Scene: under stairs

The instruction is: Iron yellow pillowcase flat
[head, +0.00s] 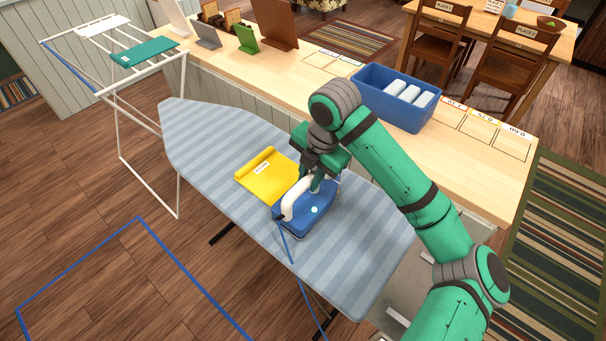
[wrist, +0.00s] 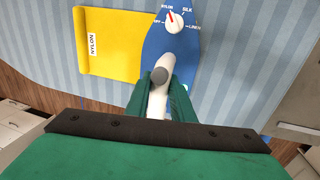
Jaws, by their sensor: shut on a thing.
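The yellow pillowcase (head: 268,178) lies on the striped ironing board (head: 205,135), with a raised or rolled edge at its far left side. In the wrist view the pillowcase (wrist: 105,50) carries a white label reading NYLON. The blue iron (head: 318,214) with a white handle sits at the pillowcase's right edge, overlapping it. In the wrist view the iron (wrist: 196,48) shows a dial with NYLON, SILK and LINEN marks, its red pointer near NYLON. My gripper (head: 318,180) is shut on the iron's handle; its fingers (wrist: 161,85) flank the white handle. The iron's soleplate is hidden.
A wooden counter (head: 300,75) runs behind the board, holding a blue bin (head: 385,112) with white items and several stands. A white drying rack (head: 122,110) with a green cloth (head: 144,52) stands at left. A blue cord (head: 300,290) hangs from the iron. Blue tape marks the floor.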

